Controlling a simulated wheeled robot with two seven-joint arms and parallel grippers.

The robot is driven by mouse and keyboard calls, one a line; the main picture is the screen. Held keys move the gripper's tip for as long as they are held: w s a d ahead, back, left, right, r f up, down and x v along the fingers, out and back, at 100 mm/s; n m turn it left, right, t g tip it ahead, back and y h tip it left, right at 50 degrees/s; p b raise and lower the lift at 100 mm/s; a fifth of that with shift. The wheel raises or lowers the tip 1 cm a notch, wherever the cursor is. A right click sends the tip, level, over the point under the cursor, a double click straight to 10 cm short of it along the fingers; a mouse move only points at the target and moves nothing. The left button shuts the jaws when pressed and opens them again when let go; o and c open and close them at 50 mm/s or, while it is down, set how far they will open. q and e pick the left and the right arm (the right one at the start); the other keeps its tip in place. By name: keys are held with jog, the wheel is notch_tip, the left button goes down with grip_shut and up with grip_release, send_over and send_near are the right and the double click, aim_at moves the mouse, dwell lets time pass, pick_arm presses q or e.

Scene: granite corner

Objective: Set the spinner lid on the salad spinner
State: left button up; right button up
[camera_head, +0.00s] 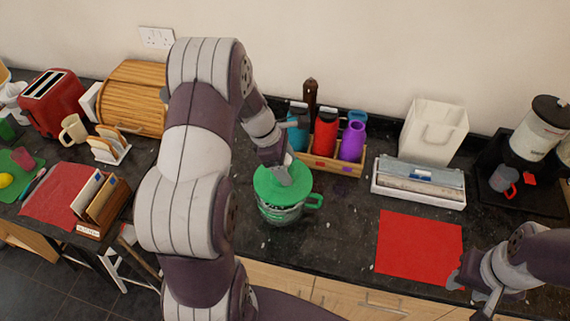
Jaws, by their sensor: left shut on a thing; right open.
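The green spinner lid (272,189) is at the top of the salad spinner (282,214), a clear bowl with a green handle at its right side. My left gripper (284,176) is shut on the lid from above, and its fingertips are partly hidden by the wrist. The lid looks level over the bowl's rim. I cannot tell whether it rests on the rim or hangs just above it. My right gripper (470,290) is open and empty at the lower right, by the counter's front edge.
A wooden rack with bottles (325,140) stands behind the spinner. A red mat (418,243) lies bare to the right. A white box (418,190) and a white bin (433,130) stand at the back. A letter holder (103,205) stands left.

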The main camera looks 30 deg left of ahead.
pick_arm(q)
jog(key=f+b, duration=0.1)
jog(key=a+f, duration=0.1)
jog(key=f, duration=0.1)
jog(key=shift+w+a+f+b, duration=0.1)
jog(key=shift+b, duration=0.3)
jog(key=shift+d+r, duration=0.2)
jog(key=shift+d, duration=0.2)
pick_arm(e)
jog(key=f, duration=0.2)
jog(key=shift+a+f, duration=0.2)
jog(key=shift+f, duration=0.1)
pick_arm(q)
jog(key=shift+a, duration=0.2)
pick_arm(e)
jog(key=shift+a+r, duration=0.1)
jog(key=shift+a, duration=0.15)
pick_arm(q)
jog(key=shift+d+p, duration=0.2)
jog(key=shift+p, duration=0.1)
pick_arm(e)
jog(key=shift+d+r, duration=0.1)
jog(key=shift+d, duration=0.05)
pick_arm(q)
jog(key=shift+a, duration=0.1)
pick_arm(e)
jog(key=shift+r, duration=0.25)
